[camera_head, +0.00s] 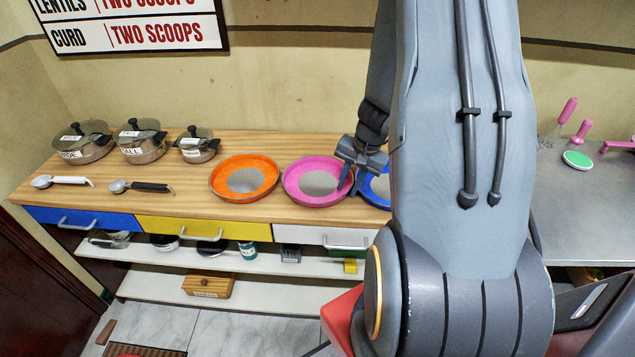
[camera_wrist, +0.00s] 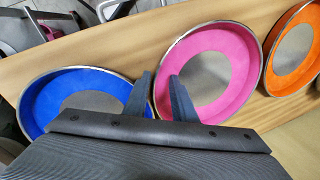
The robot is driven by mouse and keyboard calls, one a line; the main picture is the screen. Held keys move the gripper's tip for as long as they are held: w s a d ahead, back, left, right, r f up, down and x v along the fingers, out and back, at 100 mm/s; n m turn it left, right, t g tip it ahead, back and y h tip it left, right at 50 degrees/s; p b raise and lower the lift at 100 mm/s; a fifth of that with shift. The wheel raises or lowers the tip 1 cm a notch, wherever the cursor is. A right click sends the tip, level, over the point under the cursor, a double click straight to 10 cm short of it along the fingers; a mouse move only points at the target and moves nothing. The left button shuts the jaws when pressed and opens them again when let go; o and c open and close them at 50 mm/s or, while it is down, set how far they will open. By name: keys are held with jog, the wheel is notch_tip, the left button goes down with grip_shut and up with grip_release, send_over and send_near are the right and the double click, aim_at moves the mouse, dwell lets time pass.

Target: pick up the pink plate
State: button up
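The pink plate (camera_head: 312,190) lies on the wooden counter between an orange plate and a blue plate. It has a raised metal rim and a grey round centre. My gripper (camera_head: 346,183) is over the pink plate's right side in the head view. In the wrist view the pink plate (camera_wrist: 238,88) is right of centre. My gripper (camera_wrist: 160,92) shows two fingers spread apart with nothing clearly held between them. One finger overlaps the pink plate's near-left part and the other lies toward the blue plate, with the pink rim between them. I cannot tell whether the fingers touch the rim.
The orange plate (camera_head: 224,190) is left of the pink plate. The blue plate (camera_head: 373,190) is right of it, partly hidden by my arm. A wall rises behind.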

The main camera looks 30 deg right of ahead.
jog(key=shift+f, duration=0.15)
grip_shut()
